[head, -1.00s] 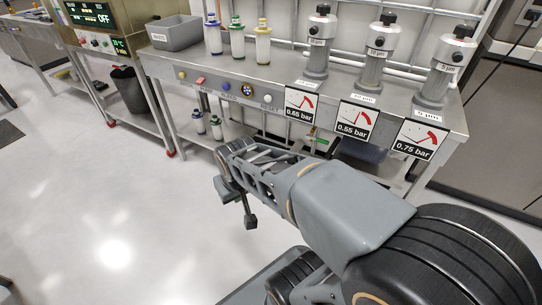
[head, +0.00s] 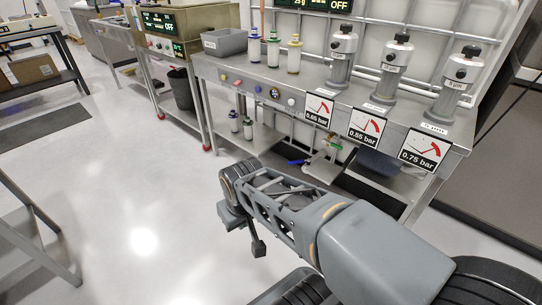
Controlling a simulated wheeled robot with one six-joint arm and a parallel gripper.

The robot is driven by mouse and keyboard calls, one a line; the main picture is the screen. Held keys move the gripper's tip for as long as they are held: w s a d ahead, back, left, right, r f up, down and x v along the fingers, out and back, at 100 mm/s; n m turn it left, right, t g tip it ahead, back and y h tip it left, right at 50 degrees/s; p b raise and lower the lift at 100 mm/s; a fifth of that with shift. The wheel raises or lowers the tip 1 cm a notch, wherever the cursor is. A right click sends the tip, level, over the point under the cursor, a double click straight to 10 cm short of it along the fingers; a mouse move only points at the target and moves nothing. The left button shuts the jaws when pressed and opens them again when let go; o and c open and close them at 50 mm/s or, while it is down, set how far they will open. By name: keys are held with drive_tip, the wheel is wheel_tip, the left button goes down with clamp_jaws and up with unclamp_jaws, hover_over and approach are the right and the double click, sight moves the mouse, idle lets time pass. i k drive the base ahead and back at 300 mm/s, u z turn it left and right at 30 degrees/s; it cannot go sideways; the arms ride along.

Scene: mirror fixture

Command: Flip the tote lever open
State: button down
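I cannot pick out with certainty a lever marked as the tote lever. A small blue handle (head: 297,162) shows low beneath the bench, beside a pale metal plate and fittings (head: 322,165); it may be a lever, but its position is too small to read. A dark blue-grey box-like thing (head: 380,162) sits under the right part of the bench, partly hidden. My gripper (head: 258,248) hangs at the end of my folded arm over the open floor, in front of and apart from the bench. Its fingers are too small and dark to tell open from shut.
The steel bench (head: 300,82) carries a grey bin (head: 225,42), several capped bottles and three filter housings. Pressure signs (head: 366,127) hang on its front edge. A black bin (head: 181,90) stands left. A metal frame (head: 40,235) stands at lower left. The middle floor is clear.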

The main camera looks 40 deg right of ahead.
sight(298, 162)
drive_tip(key=u, duration=0.1)
drive_tip(key=i, duration=0.95)
drive_tip(key=z, duration=0.7)
